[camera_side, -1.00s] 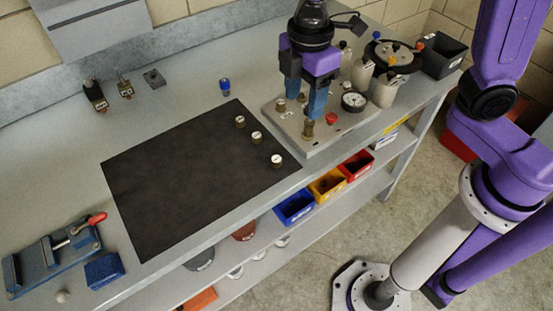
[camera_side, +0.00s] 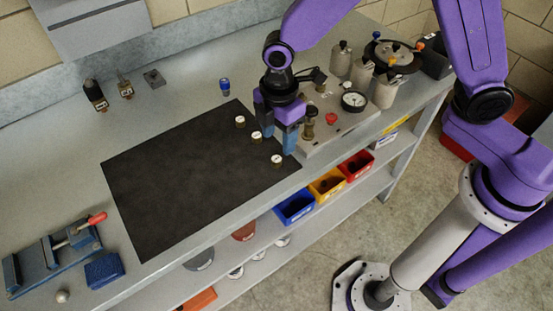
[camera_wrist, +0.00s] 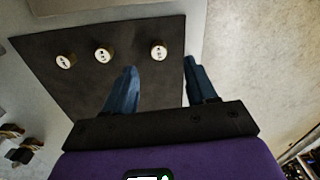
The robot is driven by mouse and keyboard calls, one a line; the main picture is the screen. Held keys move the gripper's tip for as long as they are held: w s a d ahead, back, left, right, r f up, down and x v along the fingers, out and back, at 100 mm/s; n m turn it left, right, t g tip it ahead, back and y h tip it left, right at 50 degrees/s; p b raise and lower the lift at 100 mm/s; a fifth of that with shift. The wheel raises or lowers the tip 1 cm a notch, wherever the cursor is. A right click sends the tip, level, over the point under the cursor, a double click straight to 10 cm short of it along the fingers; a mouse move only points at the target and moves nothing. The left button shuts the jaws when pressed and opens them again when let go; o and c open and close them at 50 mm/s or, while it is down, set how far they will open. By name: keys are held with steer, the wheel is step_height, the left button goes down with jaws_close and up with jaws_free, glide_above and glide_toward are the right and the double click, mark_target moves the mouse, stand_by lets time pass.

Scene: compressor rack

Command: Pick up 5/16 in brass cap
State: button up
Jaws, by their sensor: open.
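Three small brass caps with white labelled tops stand in a row on the black mat: a far one (camera_side: 240,121), a middle one (camera_side: 256,137) and a near one (camera_side: 277,160). Their labels are too small to read, so I cannot tell which is 5/16 in. My gripper (camera_side: 280,143) is open and empty, with its blue fingers pointing down above the mat's right edge, near the row. In the wrist view, one cap (camera_wrist: 159,51) shows just beyond the gap between the fingertips (camera_wrist: 162,66); the other two (camera_wrist: 103,54) (camera_wrist: 65,61) are to the left.
The black mat (camera_side: 185,185) is otherwise bare. A grey manifold plate (camera_side: 345,122) with fittings and a gauge (camera_side: 354,101) is right of my gripper. A blue-topped fitting (camera_side: 225,87) stands behind the mat. A vise (camera_side: 50,258) is at front left. Coloured bins (camera_side: 295,206) sit below.

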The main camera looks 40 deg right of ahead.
mark_target(278, 158)
steer(key=shift+w+f, duration=0.1)
steer(key=shift+f, duration=3.3)
jaws_close()
